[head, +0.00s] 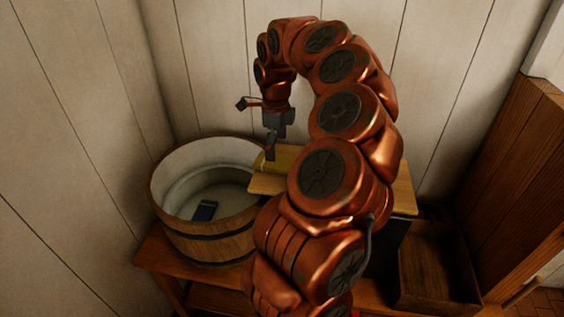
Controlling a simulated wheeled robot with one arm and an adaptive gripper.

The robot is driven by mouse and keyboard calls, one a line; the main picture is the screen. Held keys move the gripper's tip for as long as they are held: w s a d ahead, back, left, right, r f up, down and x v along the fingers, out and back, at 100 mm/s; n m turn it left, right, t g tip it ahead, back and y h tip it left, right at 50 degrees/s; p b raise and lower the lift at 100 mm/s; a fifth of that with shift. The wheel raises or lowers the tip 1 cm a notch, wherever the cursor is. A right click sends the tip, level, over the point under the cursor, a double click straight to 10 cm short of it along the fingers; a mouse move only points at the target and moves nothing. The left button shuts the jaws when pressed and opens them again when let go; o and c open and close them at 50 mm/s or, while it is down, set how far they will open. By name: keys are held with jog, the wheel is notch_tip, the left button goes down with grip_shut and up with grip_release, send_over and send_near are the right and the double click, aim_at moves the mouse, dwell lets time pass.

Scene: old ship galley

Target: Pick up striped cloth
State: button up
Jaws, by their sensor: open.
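My gripper (270,151) points down over the left end of a light wooden board (266,185), beside the tub's rim. It is open. A yellowish flat thing (285,160) lies on the board right by the fingertips; it may be the striped cloth, but I cannot make out stripes. My arm hides part of it and of the board. Whether the fingers touch it, I cannot tell.
A round wooden tub (215,240) with a pale basin inside stands left of the board on a wooden bench (150,257). An open wooden box (436,276) is at the lower right. White plank walls stand close behind.

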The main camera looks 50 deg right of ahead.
aim_at(282, 164)
jog(key=shift+w+a+f+p, duration=0.15)
jog(key=shift+f+p, duration=0.6)
jog(key=shift+f, duration=1.35)
jog(key=shift+c, duration=0.4)
jog(key=c, duration=1.3)
jog(key=shift+o, duration=0.2)
jog(key=shift+r, duration=0.1)
